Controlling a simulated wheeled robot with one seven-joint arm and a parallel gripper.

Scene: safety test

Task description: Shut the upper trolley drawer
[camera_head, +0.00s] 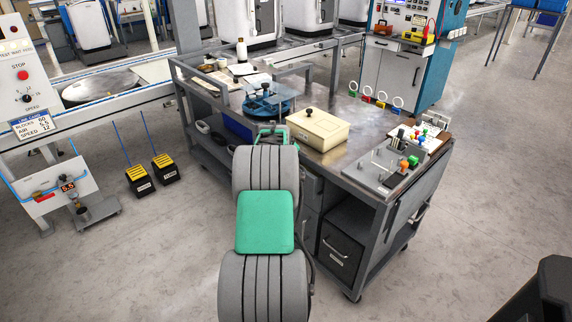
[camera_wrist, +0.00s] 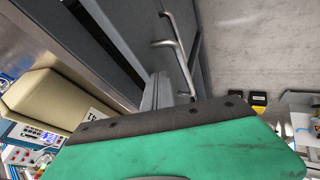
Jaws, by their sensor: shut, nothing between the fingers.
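The grey trolley (camera_head: 372,195) stands ahead. A grey drawer front (camera_head: 312,186), seemingly the upper drawer, shows just right of my arm, which hides most of it. In the wrist view, a dark grey drawer front (camera_wrist: 182,20) with a silver bar handle (camera_wrist: 178,52) lies just beyond my fingers. How far the drawer stands out is unclear. My gripper (camera_wrist: 166,92) is shut and empty, close to this front; contact cannot be told. In the head view my gripper (camera_head: 270,132) is mostly hidden by my arm at the trolley's near edge.
A cream box (camera_head: 319,129) and a blue round fixture (camera_head: 268,104) stand on the trolley top, close to my gripper. A black lower drawer (camera_head: 340,245) is right of my arm. Two black-and-yellow blocks (camera_head: 153,172) stand on the floor at left. Floor in front is clear.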

